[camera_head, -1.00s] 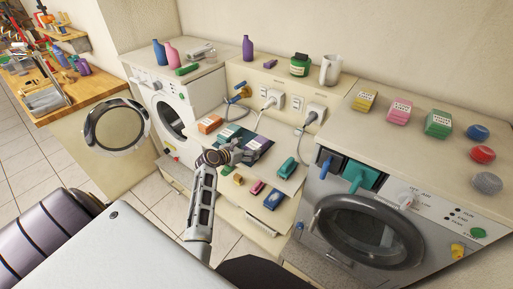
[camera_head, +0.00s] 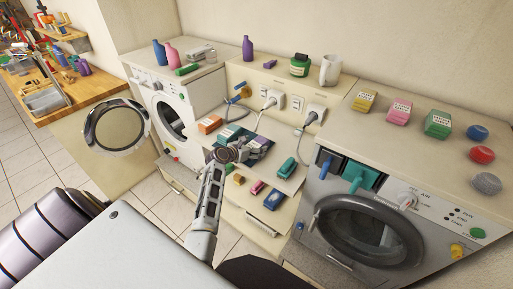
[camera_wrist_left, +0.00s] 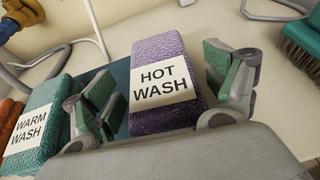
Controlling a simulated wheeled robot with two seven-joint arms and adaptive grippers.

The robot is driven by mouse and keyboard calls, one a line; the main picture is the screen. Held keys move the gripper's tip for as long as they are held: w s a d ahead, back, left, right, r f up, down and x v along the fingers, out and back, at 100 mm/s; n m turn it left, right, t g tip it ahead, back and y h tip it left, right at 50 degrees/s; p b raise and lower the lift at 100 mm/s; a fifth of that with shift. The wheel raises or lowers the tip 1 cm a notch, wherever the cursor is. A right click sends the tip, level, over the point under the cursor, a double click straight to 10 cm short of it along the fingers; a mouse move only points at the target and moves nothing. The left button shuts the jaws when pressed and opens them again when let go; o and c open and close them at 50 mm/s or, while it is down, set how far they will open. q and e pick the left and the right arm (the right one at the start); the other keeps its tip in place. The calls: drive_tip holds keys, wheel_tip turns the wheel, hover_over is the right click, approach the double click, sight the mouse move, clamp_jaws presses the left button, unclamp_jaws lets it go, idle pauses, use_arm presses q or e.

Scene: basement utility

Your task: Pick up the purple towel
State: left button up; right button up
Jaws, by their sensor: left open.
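The purple towel (camera_wrist_left: 160,72) has a white "HOT WASH" label and fills the middle of the left wrist view. In the head view its purple part (camera_head: 262,142) shows small, just past my left gripper (camera_head: 236,150), which partly hides the surface there. My left gripper (camera_wrist_left: 166,84) is open. Its green-padded fingers stand on either side of the towel, with a gap at the left finger. The right finger is close to the towel's right edge; I cannot tell whether it touches. My right gripper is not in view.
A teal "WARM WASH" towel (camera_wrist_left: 35,125) lies left of the left finger. A green brush (camera_wrist_left: 300,48) lies to the right. Sockets with plugs and cords (camera_head: 268,101) are behind; a washing machine (camera_head: 365,232) stands right.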

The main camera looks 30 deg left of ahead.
use_arm(q)
drive_tip(key=shift+w+d+f, duration=0.1)
drive_tip(key=shift+w+f, duration=0.15)
drive_tip(key=shift+w, duration=0.25)
drive_tip(key=c, duration=0.8)
